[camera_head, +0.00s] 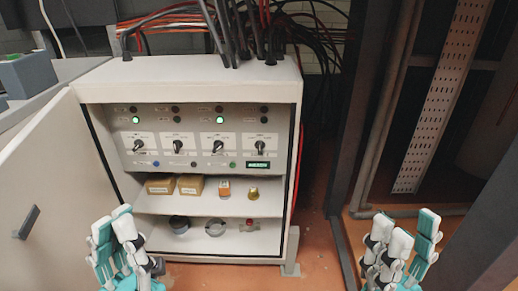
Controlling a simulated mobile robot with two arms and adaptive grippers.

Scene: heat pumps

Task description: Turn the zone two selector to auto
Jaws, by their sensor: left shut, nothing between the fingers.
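The open grey control cabinet (287,90) stands left of centre. Its panel has four black rotary selectors in a row: the first (138,147) at left, the second (178,146), the third (218,146) and the fourth (261,147) at right. Their labels are too small to read, so I cannot tell which is zone two or where each points. My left gripper (124,240) is shut and empty, low in front of the cabinet's left side, apart from the selectors. My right gripper (401,240) is at lower right, away from the cabinet; its opening is unclear.
The cabinet door (40,170) is swung open to the left. Lower shelves hold yellow boxes (175,185), a brass part (253,194) and round dark parts (179,224). Cables (235,35) enter the top. A dark metal frame (365,90) stands at right.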

